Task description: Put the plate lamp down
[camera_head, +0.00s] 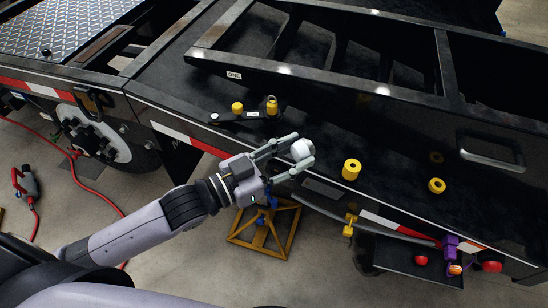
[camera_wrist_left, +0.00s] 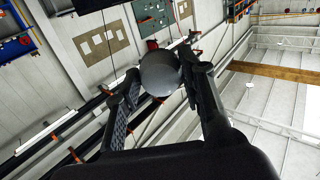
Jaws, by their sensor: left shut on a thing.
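A small whitish, rounded piece (camera_head: 300,148), which I take to be the plate lamp, is between the fingertips of my left gripper (camera_head: 302,151). The left gripper is shut on it. It shows as a dark grey ball-like shape (camera_wrist_left: 160,74) between the two fingers in the left wrist view. In the head view the gripper is over the near edge of the black trailer frame (camera_head: 330,140). I cannot tell the gap between the lamp and the frame. My right gripper is not in view.
A black bar with yellow pieces (camera_head: 247,114) lies on the frame left of the gripper. A brown stand (camera_head: 240,238) is on the floor below. A red hose (camera_head: 90,187) runs at left.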

